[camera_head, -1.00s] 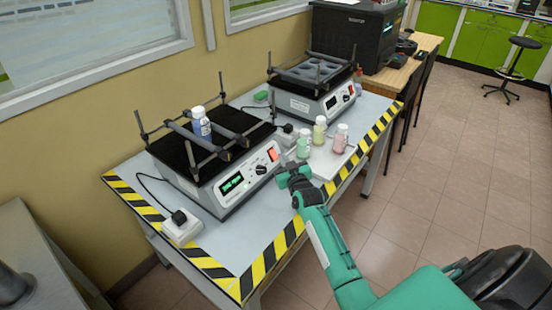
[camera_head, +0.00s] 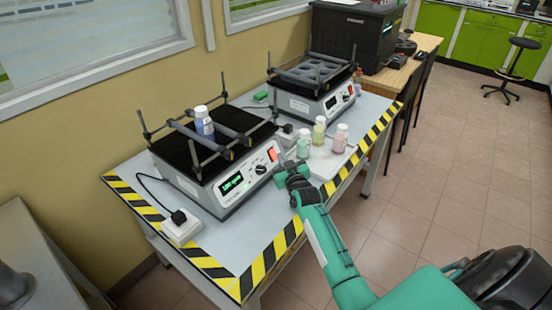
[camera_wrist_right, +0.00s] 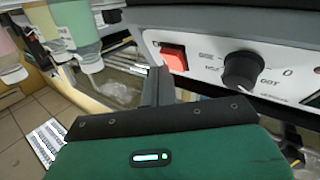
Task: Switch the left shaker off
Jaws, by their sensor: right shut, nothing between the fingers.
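The left shaker (camera_head: 222,196) is the nearer one on the table, with a lit green display, a black knob and a red switch (camera_head: 272,155) on its front panel. A blue-labelled bottle (camera_head: 204,126) stands between the bars of its black platform. My right gripper (camera_head: 282,170) is shut and empty, close in front of the panel's right end. In the right wrist view the red switch (camera_wrist_right: 174,59) is just beyond the fingertips (camera_wrist_right: 158,80), with the knob (camera_wrist_right: 242,70) to its right. I cannot tell whether the fingers touch the switch. My left gripper is not in view.
A white tray (camera_head: 327,164) with several coloured bottles stands close to the right of my gripper. A second shaker (camera_head: 312,100) is behind it. A white socket block (camera_head: 182,230) sits at the front left. Yellow-black tape (camera_head: 262,268) marks the table edge. Floor on the right is open.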

